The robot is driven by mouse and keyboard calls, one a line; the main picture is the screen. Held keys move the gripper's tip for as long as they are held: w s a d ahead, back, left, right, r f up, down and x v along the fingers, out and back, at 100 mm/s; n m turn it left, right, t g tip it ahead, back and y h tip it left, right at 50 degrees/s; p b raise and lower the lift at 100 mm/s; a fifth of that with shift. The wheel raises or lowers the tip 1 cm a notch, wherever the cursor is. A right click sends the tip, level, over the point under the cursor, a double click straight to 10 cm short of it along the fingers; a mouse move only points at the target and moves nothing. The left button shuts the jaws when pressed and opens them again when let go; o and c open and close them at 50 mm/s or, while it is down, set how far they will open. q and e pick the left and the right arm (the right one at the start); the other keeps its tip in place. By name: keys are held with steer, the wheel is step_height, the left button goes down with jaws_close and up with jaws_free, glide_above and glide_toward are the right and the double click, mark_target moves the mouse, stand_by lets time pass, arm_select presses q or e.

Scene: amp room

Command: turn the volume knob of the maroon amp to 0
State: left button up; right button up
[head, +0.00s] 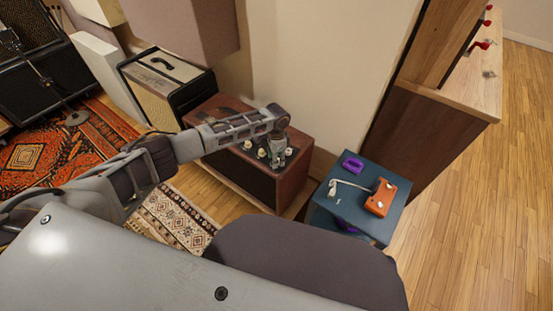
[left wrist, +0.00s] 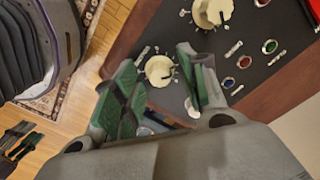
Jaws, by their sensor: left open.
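The maroon amp (head: 245,178) stands against the wall in the head view, with a dark control panel (left wrist: 262,75) on top. Cream knobs sit on the panel. One knob (left wrist: 158,71) with a dark pointer mark shows between and beyond my left fingertips in the left wrist view. A second cream knob (left wrist: 210,12) is near the top edge of that view. I cannot read the labels, so I cannot tell which is volume. My left gripper (head: 279,158) points down over the panel, open and empty; contact with the knob cannot be told. My right gripper is out of view.
A blue-grey cabinet (head: 355,217) right of the amp holds an orange pedal (head: 381,197) and a purple pedal (head: 352,164). A cream-and-black amp (head: 165,85) stands left of the maroon one. A wooden cabinet (head: 415,130) stands at right. Coloured jacks (left wrist: 270,46) sit beside the knobs.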

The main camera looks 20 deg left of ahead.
arm_select(q)
steer(key=shift+f, duration=0.2)
jaws_close()
stand_by(0.3)
